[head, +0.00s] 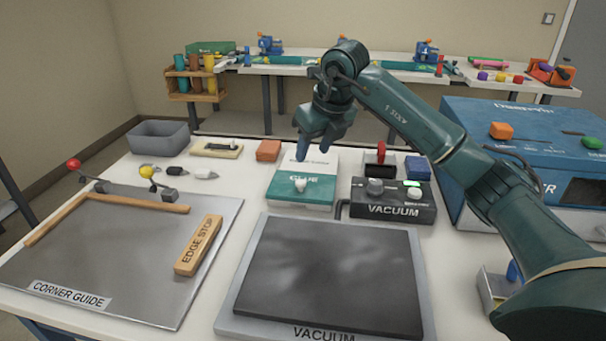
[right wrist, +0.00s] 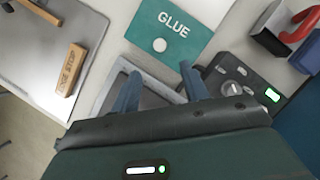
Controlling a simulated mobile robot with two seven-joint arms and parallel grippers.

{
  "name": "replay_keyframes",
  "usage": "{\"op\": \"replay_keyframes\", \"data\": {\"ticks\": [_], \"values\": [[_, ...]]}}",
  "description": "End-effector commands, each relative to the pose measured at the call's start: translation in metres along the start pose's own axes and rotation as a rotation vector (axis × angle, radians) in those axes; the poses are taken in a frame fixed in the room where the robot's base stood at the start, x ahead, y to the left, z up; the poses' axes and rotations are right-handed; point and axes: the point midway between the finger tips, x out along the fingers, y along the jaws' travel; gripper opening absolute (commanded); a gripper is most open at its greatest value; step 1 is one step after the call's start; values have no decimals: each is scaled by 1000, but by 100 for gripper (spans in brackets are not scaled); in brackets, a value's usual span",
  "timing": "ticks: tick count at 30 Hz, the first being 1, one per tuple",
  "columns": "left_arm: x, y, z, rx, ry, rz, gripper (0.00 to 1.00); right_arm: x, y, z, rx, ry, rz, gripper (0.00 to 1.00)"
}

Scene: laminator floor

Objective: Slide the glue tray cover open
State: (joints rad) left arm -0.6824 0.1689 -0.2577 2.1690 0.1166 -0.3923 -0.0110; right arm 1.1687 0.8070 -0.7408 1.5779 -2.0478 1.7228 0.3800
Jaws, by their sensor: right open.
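The glue tray (head: 318,158) is a low white box with small lettering on its back part, in the middle of the table in the head view. Its teal cover (head: 318,188), marked GLUE, lies over the front part and carries a round white knob (head: 300,185). The cover (right wrist: 185,32) and knob (right wrist: 159,45) also show in the right wrist view. My right gripper (head: 312,150) is open and empty, fingers pointing down above the tray. In the right wrist view its fingertips (right wrist: 158,78) are apart from the knob. My left gripper is out of view.
The vacuum box (head: 395,210) stands right of the tray, and the dark vacuum plate (head: 330,270) lies in front. An orange block (head: 268,150) sits to its left. A blue laminator (head: 500,150) stands at right. The corner guide board (head: 130,260) lies at left.

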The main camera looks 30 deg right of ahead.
Motion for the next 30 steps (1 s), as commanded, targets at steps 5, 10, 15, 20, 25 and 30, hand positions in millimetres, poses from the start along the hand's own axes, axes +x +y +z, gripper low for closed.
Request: {"op": "replay_keyframes", "data": {"ticks": [5,10,15,20,25,30], "values": [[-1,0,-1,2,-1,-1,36,41,1,-1,0,5,3,45],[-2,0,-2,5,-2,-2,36,73,1,-1,0,4,3,45],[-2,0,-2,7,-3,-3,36,94,1,0,-1,1,3,45],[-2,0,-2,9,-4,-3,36,102,1,0,-2,1,3,45],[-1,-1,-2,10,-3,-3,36,103,1,0,-2,0,3,45],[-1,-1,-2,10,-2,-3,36,103,1,0,-2,0,3,38]]}}
